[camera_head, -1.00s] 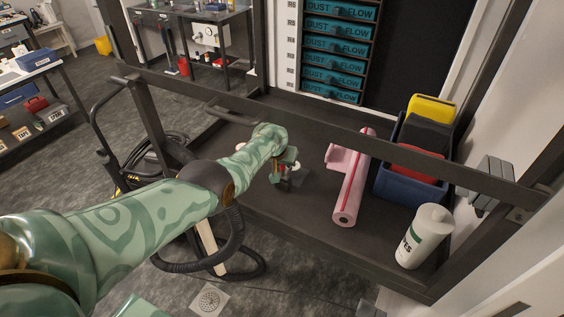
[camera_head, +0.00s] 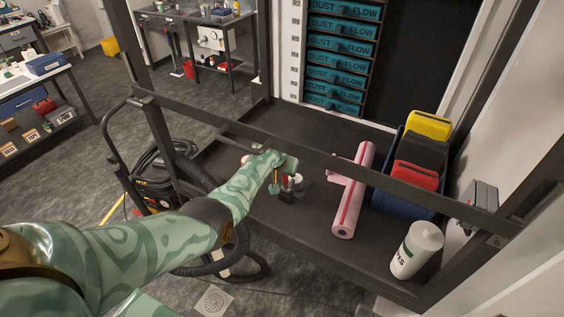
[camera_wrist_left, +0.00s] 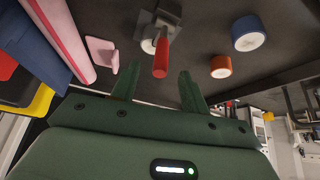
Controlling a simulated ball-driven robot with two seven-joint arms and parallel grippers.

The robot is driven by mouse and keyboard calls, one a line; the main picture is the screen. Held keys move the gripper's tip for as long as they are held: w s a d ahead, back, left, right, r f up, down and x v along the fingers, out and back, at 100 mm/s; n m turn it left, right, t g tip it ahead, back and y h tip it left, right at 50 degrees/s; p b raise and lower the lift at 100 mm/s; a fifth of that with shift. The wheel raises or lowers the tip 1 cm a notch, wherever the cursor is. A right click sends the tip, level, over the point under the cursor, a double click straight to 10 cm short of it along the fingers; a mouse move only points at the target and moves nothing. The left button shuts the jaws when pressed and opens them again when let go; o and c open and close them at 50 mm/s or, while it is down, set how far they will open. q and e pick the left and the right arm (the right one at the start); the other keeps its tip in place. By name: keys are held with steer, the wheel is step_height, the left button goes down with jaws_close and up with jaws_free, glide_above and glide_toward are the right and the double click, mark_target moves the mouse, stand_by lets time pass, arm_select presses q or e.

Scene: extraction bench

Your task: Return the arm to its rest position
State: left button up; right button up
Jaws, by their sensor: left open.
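My left arm (camera_head: 150,248), green with a swirl pattern, reaches from the lower left over the dark bench shelf. My left gripper (camera_head: 283,183) is above the shelf, beside the pink roll. In the left wrist view, its two fingers (camera_wrist_left: 160,88) are apart with nothing held between them. A red-handled tool on a grey base (camera_wrist_left: 161,58) stands on the shelf just beyond the fingertips, apart from them. In the head view the gripper partly hides it. My right gripper is in neither view.
A dark rail (camera_head: 330,158) crosses above the shelf near the arm. A blue roll (camera_wrist_left: 249,34) and an orange roll (camera_wrist_left: 221,66) lie near the tool.

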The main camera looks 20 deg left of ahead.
arm_select(q)
steer(key=shift+s+r, duration=0.2)
steer(key=shift+r, duration=0.05)
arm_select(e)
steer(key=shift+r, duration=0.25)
